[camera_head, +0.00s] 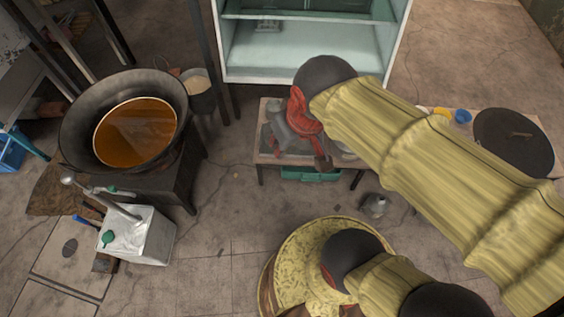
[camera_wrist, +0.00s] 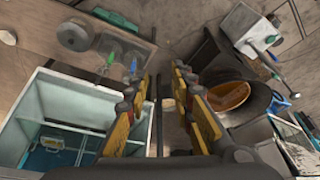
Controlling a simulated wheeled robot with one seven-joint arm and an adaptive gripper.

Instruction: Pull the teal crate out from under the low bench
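The teal crate (camera_head: 310,174) shows in the head view as a narrow strip under the front edge of the low bench (camera_head: 265,150); the rest of it is hidden beneath the bench top. In the wrist view a teal edge of the crate (camera_wrist: 116,19) shows beside the bench (camera_wrist: 75,62) at upper left. My gripper (camera_wrist: 161,74) is open, with its two fingers spread and nothing between them. In the head view my arm's end is over the bench and hides part of its top; the fingertips are hard to make out there. My gripper is apart from the crate.
A pale open cabinet (camera_head: 310,75) stands behind the bench. A large pan of orange liquid (camera_head: 135,132) sits on a dark stove at left, with a white can (camera_head: 137,238) in front. A small metal pot (camera_head: 374,205) is on the floor right of the crate. Floor left of the bench is clear.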

